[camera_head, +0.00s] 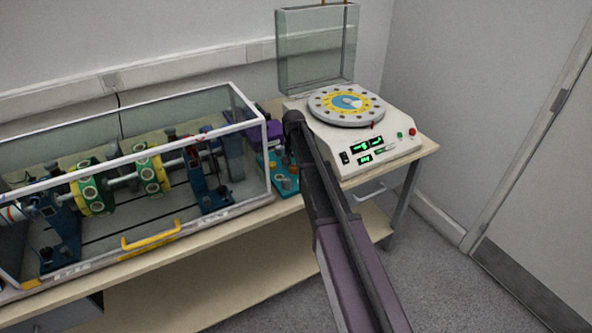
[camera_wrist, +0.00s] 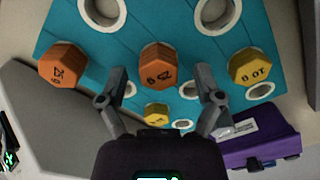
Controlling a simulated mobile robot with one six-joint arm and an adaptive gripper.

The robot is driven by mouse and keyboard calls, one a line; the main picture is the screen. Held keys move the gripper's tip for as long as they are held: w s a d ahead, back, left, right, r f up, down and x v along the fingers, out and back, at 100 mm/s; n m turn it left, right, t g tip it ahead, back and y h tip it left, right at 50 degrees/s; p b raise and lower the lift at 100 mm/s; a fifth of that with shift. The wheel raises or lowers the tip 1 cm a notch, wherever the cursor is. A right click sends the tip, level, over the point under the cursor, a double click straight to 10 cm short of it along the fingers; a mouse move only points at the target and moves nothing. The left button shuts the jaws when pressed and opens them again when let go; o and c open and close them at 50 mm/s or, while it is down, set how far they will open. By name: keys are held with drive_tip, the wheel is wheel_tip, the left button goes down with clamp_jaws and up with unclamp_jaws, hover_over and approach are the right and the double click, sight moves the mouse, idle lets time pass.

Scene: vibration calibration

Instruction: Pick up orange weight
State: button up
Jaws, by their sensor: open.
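In the wrist view, an orange hexagonal weight (camera_wrist: 158,66) stands on a teal tray (camera_wrist: 200,52), in line with the gap between my fingers and just past their tips. A second orange weight (camera_wrist: 63,65) is to its left. My gripper (camera_wrist: 160,95) is open, with one finger on each side and nothing held. In the head view, the teal tray (camera_head: 283,185) is partly hidden behind my arm, and small orange weights show on it. My fingertips are hidden there.
A yellow weight (camera_wrist: 250,67) and a smaller yellow weight (camera_wrist: 156,115) are close by on the tray. A purple case (camera_wrist: 262,148) lies beside it. The white balancing machine (camera_head: 375,150) stands right of the tray, and the glass-covered rotor rig (camera_head: 150,215) stands left.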

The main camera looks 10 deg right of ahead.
sight(294, 165)
drive_tip(key=c, duration=1)
drive_tip(key=shift+r, duration=0.15)
wheel_tip(294, 165, up, 4)
drive_tip(key=p, duration=0.3)
drive_tip(key=shift+f+p, duration=0.25)
drive_tip(key=shift+p, duration=0.1)
drive_tip(key=s+d, duration=0.1)
drive_tip(key=s, duration=0.4)
drive_tip(key=s+d+p, duration=0.1)
drive_tip(key=s, duration=0.4)
drive_tip(key=s+d+r, duration=0.1)
drive_tip(key=s, duration=0.4)
drive_tip(key=shift+s+d+r, duration=0.1)
drive_tip(key=shift+s+d, duration=0.15)
drive_tip(key=shift+s, duration=0.1)
drive_tip(key=shift+s, duration=0.1)
